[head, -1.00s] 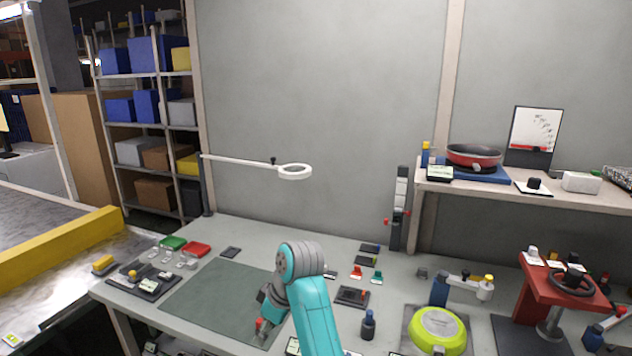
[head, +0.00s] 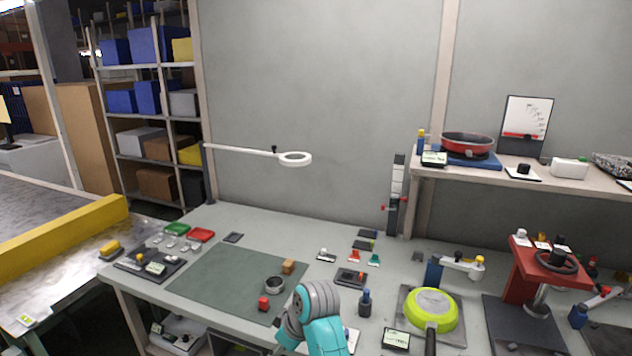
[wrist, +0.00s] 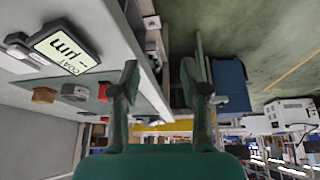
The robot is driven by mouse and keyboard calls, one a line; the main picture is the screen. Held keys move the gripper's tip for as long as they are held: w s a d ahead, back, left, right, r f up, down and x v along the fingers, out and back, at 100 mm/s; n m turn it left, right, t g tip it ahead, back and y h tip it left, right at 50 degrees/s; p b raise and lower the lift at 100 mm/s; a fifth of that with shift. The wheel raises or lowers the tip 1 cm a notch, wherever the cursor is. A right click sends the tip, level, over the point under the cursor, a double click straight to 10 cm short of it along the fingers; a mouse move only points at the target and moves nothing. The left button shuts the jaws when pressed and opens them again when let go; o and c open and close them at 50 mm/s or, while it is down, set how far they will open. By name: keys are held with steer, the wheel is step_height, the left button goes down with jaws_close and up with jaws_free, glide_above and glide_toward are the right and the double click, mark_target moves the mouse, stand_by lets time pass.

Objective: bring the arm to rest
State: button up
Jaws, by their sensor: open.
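My teal arm (head: 318,318) shows at the bottom centre of the head view, folded in front of the table's near edge. Its fingertips are hidden there. In the wrist view my gripper (wrist: 160,85) is open, with its two dark fingers apart and nothing between them. It is beside the table edge and clear of the tabletop, with floor and room behind it.
On the green mat (head: 215,280) lie a red block (head: 263,303), a dark round part (head: 274,284) and a tan block (head: 289,266). A green-yellow pan (head: 431,310) is at the right. A ring lamp (head: 295,159) reaches over the table. A red pan (head: 467,146) stands on the shelf.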

steer(key=s+d+f+m+t, duration=0.2)
steer(key=s+d+f+m, duration=0.1)
steer(key=s+d+f, duration=0.6)
steer(key=s+d+f+m+t, duration=0.3)
steer(key=s+d+f, duration=0.3)
steer(key=f, duration=0.5)
steer(key=s+d+m+t+h, duration=0.1)
steer(key=s+d, duration=0.2)
steer(key=s, duration=0.5)
steer(key=s+d+m+t+h, duration=0.1)
steer(key=s+d+m+t, duration=0.15)
steer(key=s, duration=0.55)
steer(key=s+d+r+m+t+h, duration=0.1)
steer(key=s+d+r, duration=0.2)
steer(key=s+r, duration=0.7)
steer(key=s+d+r+m+t+h, duration=0.1)
steer(key=s+d+r+t, duration=0.1)
steer(key=s+r, duration=0.7)
steer(key=shift+s+d+r+m, duration=0.35)
steer(key=shift+s+d, duration=0.3)
steer(key=shift+s, duration=0.25)
